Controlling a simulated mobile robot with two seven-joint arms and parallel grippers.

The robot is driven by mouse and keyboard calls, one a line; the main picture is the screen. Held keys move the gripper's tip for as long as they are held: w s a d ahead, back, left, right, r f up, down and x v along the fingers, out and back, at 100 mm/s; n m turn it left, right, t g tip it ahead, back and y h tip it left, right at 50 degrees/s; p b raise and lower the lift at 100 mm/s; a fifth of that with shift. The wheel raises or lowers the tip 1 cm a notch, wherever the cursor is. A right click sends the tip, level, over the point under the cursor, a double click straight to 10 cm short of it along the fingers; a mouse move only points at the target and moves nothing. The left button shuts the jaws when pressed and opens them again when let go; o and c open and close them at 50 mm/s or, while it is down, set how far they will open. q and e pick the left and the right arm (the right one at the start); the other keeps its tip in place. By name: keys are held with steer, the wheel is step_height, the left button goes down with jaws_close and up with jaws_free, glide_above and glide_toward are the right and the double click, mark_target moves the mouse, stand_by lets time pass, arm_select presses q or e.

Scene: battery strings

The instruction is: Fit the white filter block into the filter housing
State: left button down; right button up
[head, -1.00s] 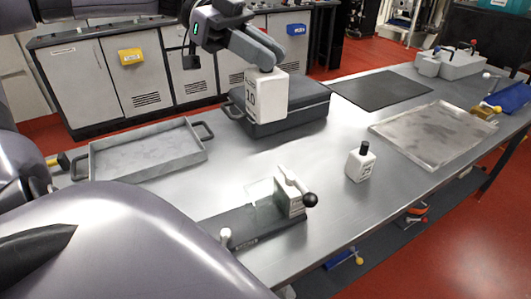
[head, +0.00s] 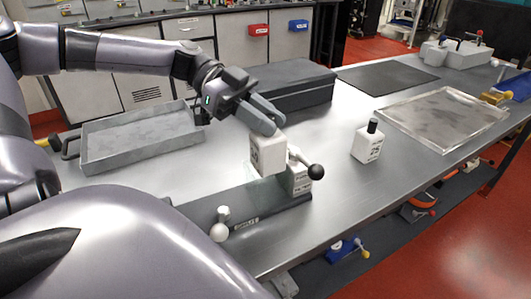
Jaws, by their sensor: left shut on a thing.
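The white filter block (head: 264,157), with dark print on its front, hangs from my left gripper (head: 268,122), which is shut on its top. The block is at the fixture that looks like the filter housing: a dark base plate (head: 245,212) with a white clamp block (head: 299,180) and a black-knobbed lever (head: 315,172). The block appears just left of and behind the clamp block. I cannot tell whether it touches the base or is seated. My right gripper is not in view.
A white bottle-shaped piece with a black top (head: 367,145) stands to the right. A grey tray (head: 140,160) is at left, a dark case (head: 290,85) behind the gripper, and a shallow metal tray (head: 440,140) at right.

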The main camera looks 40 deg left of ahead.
mark_target(265, 153)
arm_select(q)
step_height(265, 153, down, 4)
steer(key=shift+r, duration=0.2)
steer(key=shift+f+b, duration=0.8)
steer(key=shift+f, duration=1.1)
steer(key=shift+f, duration=0.2)
steer(key=c, duration=0.9)
jaws_free()
steer(key=shift+r, duration=0.1)
steer(key=shift+c, duration=0.2)
